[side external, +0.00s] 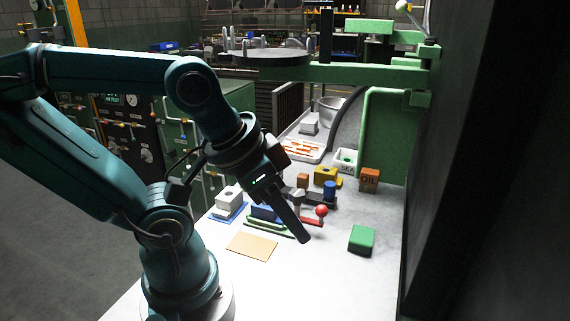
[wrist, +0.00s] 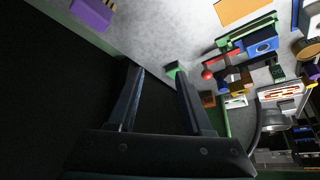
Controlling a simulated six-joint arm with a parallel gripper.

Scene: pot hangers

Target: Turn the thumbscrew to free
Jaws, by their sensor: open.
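I cannot pick out the thumbscrew for certain in either view. My gripper (side external: 303,238) hangs above the table, tilted down, left of the green block in the side view. In the wrist view my gripper (wrist: 157,72) shows two dark fingers spread apart with nothing between them. A red ball knob (side external: 321,211) on a red lever sits just beyond the fingers in the side view. The knob also shows in the wrist view (wrist: 207,74), right of the fingers and apart from them. A green swing-arm bracket (side external: 365,73) carries a dark round plate (side external: 272,58) at the back.
A green block (side external: 361,239) lies on the right of the table (side external: 330,285). An orange box (side external: 370,179), a blue cylinder (side external: 330,187) and a tan sheet (side external: 251,246) lie around. A white tray (side external: 300,150) stands farther back. A dark wall borders the right. The front table is clear.

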